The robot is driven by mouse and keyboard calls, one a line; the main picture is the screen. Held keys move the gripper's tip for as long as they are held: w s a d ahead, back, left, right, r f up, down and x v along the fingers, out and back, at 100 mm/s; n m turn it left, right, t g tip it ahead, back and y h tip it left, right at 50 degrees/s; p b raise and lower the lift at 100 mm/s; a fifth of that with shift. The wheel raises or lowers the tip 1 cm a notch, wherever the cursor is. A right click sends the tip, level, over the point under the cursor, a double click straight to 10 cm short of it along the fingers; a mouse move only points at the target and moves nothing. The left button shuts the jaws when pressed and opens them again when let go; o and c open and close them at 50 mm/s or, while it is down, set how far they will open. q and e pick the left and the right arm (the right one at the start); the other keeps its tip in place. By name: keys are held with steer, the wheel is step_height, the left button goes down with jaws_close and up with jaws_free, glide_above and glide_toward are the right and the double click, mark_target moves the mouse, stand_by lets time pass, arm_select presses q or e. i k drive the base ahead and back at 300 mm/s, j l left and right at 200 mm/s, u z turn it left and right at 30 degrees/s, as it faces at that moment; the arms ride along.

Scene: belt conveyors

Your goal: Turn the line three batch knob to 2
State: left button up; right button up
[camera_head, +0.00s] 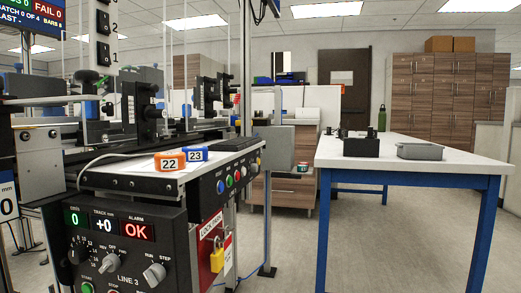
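The LINE 3 control panel (128,243) stands at the lower left, close to me. A dark dial (77,252) with small numbers around it is at its left; its setting is too small to read. A grey knob (109,262) with REV, OFF and FWD marks is in the middle. Another grey knob (155,274) is marked RUN and STEP. I cannot read a batch label on any of these. A screen (33,14) at the top left reads BATCH 0 OF 4. Neither gripper is in view.
Orange block 22 (170,160) and blue block 23 (195,154) sit above the panel, by the conveyor. A yellow padlock (217,258) hangs on the side. A white table (460,164) with dark and grey boxes stands right. Floor between is clear.

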mark_target(254, 167)
steer(key=i+l+u, duration=0.1)
steer(key=u, duration=0.3)
steer(key=i+l+u, duration=0.1)
steer(key=u, duration=0.25)
steer(key=i+l+u, duration=0.1)
steer(key=l, duration=0.4)
steer(key=i+l+u, duration=0.15)
steer(key=l, duration=0.4)
steer(key=i+l+u, duration=0.1)
steer(key=l, duration=0.45)
steer(key=i+l+u, duration=0.15)
steer(key=l, duration=0.4)
